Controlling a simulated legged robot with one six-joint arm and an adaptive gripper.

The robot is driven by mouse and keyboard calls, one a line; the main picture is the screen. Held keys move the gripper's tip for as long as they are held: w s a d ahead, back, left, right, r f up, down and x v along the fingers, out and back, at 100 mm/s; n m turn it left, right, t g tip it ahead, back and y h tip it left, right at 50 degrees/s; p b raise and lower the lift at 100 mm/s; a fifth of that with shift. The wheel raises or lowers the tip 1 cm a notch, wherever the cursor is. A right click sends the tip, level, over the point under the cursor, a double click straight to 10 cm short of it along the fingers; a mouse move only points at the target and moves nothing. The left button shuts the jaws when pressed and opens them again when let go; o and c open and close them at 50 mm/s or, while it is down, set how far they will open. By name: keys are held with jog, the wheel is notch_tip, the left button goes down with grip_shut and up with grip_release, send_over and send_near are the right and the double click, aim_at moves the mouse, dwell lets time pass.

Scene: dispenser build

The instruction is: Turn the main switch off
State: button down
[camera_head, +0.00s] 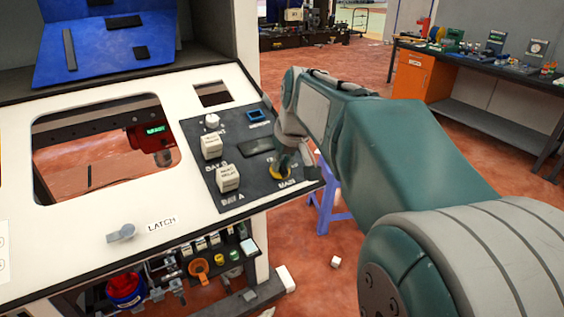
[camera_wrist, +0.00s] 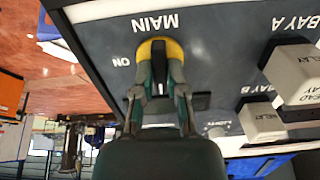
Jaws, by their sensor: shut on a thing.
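The main switch is a yellow round knob with a black handle (camera_wrist: 159,72) on a dark panel. The word MAIN is beside it and ON is to its left in the wrist view, where the lettering is upside down. The handle lies roughly along the picture's vertical. My gripper (camera_wrist: 158,88) has one finger on each side of the handle and is shut on it. In the head view the switch (camera_head: 271,173) shows as a yellow edge at the panel's right, mostly hidden by my gripper (camera_head: 284,163). I see no OFF mark.
Two white relay blocks (camera_head: 228,178) (camera_head: 211,147) stand left of the switch. A blue-framed socket (camera_head: 258,115) and a white knob (camera_head: 212,121) sit further back. A grey latch handle (camera_head: 121,233) is on the white top.

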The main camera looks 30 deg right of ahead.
jog(key=shift+s+f+n, duration=0.1)
jog(key=shift+f+n, duration=0.1)
jog(key=shift+n, duration=0.3)
jog(key=c, duration=0.7)
grip_release()
jog(key=shift+r, duration=0.1)
jog(key=shift+r, duration=0.2)
jog(key=v, duration=1.1)
jog(key=shift+s+a+r, duration=0.1)
jog(key=shift+s+r, duration=0.05)
jog(key=shift+r, duration=0.05)
